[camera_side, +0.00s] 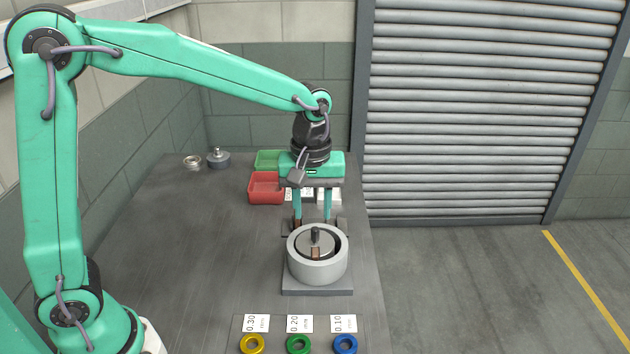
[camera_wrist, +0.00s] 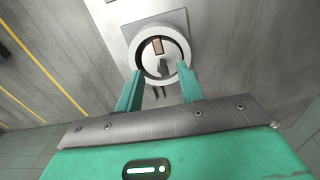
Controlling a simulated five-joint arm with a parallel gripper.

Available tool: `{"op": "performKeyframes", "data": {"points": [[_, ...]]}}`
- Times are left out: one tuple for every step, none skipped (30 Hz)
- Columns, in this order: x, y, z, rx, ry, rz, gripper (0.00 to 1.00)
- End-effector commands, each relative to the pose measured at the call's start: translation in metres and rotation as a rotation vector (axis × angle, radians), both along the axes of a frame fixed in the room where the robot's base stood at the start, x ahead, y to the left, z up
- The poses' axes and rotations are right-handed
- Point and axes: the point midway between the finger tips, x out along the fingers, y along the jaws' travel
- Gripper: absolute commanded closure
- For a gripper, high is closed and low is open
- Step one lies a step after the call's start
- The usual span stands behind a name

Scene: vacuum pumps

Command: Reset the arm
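My gripper (camera_side: 312,220) points down just behind and above the round grey pump housing (camera_side: 318,272). Its two teal fingers are spread apart with nothing seen between them, and they also show apart in the wrist view (camera_wrist: 158,82). The housing stands on a square base plate (camera_side: 317,292) on the table. Inside it sits a round rotor (camera_side: 313,246) with a dark upright shaft (camera_side: 315,235) and a copper-coloured vane (camera_side: 316,253). The housing also shows in the wrist view (camera_wrist: 143,31), ahead of the fingertips.
Red (camera_side: 267,188) and green (camera_side: 268,160) bins stand at the back. A metal ring (camera_side: 193,162) and a grey knobbed part (camera_side: 218,158) lie back left. Yellow (camera_side: 252,344), green (camera_side: 299,344) and blue (camera_side: 345,344) rings lie in front by number labels. The table's left side is clear.

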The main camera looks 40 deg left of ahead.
Motion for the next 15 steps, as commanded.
{"op": "performKeyframes", "data": {"points": [[-0.003,0.003,0.004,-0.001,-0.01,-0.01,0.62],[-0.005,0.004,0.007,-0.003,-0.016,-0.02,0.62],[-0.008,0.007,0.01,-0.004,-0.025,-0.033,0.62],[-0.011,0.009,0.013,-0.005,-0.033,-0.046,0.62],[-0.014,0.012,0.016,-0.006,-0.042,-0.059,0.62],[-0.018,0.015,0.021,-0.007,-0.055,-0.079,0.62],[-0.022,0.018,0.024,-0.008,-0.064,-0.096,0.62],[-0.025,0.02,0.028,-0.009,-0.077,-0.112,0.62],[-0.031,0.024,0.033,-0.008,-0.091,-0.135,0.62],[-0.035,0.027,0.036,-0.008,-0.104,-0.153,0.62],[-0.039,0.03,0.039,-0.007,-0.116,-0.172,0.62],[-0.045,0.033,0.044,-0.005,-0.131,-0.197,0.62],[-0.05,0.036,0.047,-0.004,-0.143,-0.216,0.62],[-0.054,0.039,0.05,-0.002,-0.155,-0.234,0.62],[-0.06,0.042,0.053,0.002,-0.171,-0.257,0.62]]}}
